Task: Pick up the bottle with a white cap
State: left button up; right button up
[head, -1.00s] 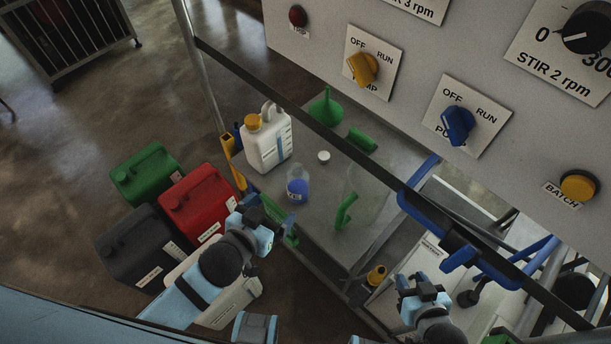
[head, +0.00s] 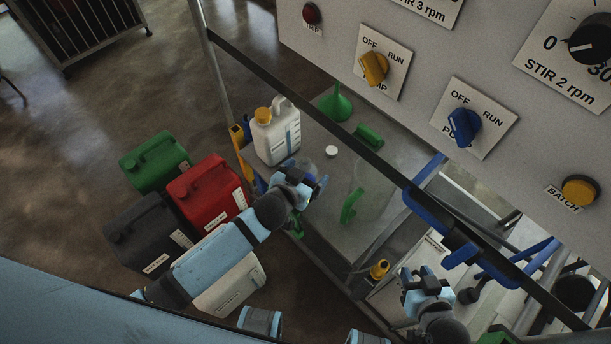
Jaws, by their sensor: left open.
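My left gripper (head: 312,186) is open over the near left part of the grey bench top (head: 335,232). It covers most of a small clear bottle with blue contents, so I cannot tell whether the bottle is between the fingers or behind them. A small round white cap (head: 331,151) shows just beyond the gripper; I cannot tell whether it lies loose or sits on something clear. A white jug (head: 278,142) with a yellow cap stands just behind the gripper. My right gripper (head: 425,278) is at the lower right, away from the bench items; its finger opening is unclear.
A green funnel (head: 336,103) and green items (head: 369,135) (head: 352,206) are on the bench. A dark rail (head: 300,95) crosses above it, below the control panel (head: 430,50). Green (head: 152,162), red (head: 206,190) and black (head: 145,232) canisters stand on the floor left.

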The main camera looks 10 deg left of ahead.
pick_arm(q)
jog(key=c, duration=1)
jog(key=shift+c, duration=0.7)
jog(key=shift+r, duration=0.15)
